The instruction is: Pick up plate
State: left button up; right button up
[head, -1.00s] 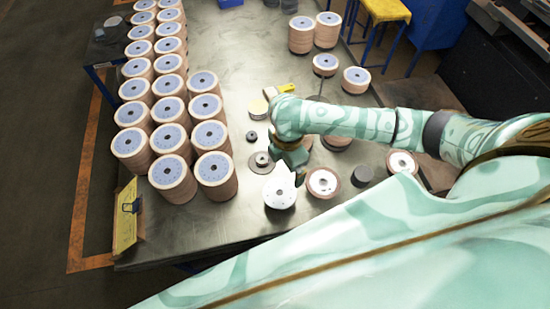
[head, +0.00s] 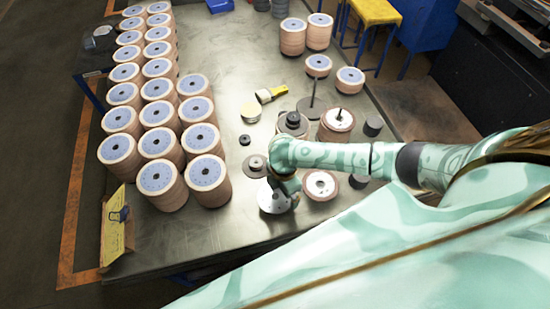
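A round pale grey metal plate (head: 267,202) lies near the front edge of the metal table, partly covered by my gripper. My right arm comes in from the right, and my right gripper (head: 287,188) points down at the right side of this plate. The fingertips are small and dark against the plate, so I cannot tell whether they are open or shut, or whether they touch it. My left gripper is not in view.
Rows of flap disc stacks (head: 158,178) fill the left of the metal table (head: 228,90). A disc with a pale centre (head: 320,185) lies right of the plate. A yellow clipboard (head: 114,228) stands at the left edge.

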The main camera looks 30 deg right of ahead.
jog(key=shift+f, duration=0.2)
dwell(0.6)
jog(key=c, duration=0.7)
